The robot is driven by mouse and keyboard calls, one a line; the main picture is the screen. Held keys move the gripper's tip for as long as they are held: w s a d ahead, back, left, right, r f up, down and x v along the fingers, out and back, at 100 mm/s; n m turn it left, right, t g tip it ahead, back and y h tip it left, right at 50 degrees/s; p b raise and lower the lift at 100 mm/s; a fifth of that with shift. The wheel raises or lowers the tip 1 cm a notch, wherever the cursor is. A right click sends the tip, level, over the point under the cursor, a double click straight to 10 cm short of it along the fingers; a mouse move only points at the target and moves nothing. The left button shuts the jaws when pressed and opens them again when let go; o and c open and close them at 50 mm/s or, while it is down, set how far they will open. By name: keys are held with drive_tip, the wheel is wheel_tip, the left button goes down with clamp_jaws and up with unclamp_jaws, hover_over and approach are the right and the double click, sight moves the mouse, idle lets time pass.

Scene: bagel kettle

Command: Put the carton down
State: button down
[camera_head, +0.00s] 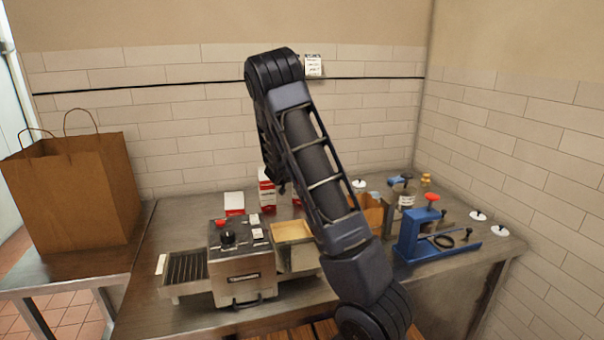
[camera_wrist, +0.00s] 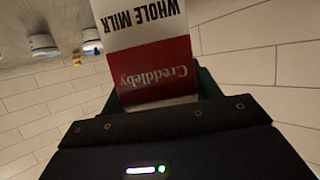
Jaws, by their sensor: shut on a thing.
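A red and white milk carton (camera_wrist: 155,62), lettered "Creddleby" and "WHOLE MILK", is between the fingers of my gripper (camera_wrist: 160,92) in the wrist view. My gripper is shut on it. The lettering appears upside down, and the carton's far end runs out of the picture. In the head view my arm hides most of the gripper. Red and white cartons show left of the arm, one short (camera_head: 234,203) and one taller (camera_head: 266,192). I cannot tell which, if any, is the held one, or whether the held carton touches the table.
A steel table (camera_head: 140,290) bears a metal machine (camera_head: 240,265) with a slatted chute, an open box (camera_head: 293,253) and a blue clamp-like tool (camera_head: 415,240). White discs (camera_head: 478,216) lie at right. A brown paper bag (camera_head: 70,195) stands left. Tiled walls close the back and right.

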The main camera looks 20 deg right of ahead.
drive_tip(key=shift+c, duration=1.9)
unclamp_jaws()
drive_tip(key=shift+f, duration=0.1)
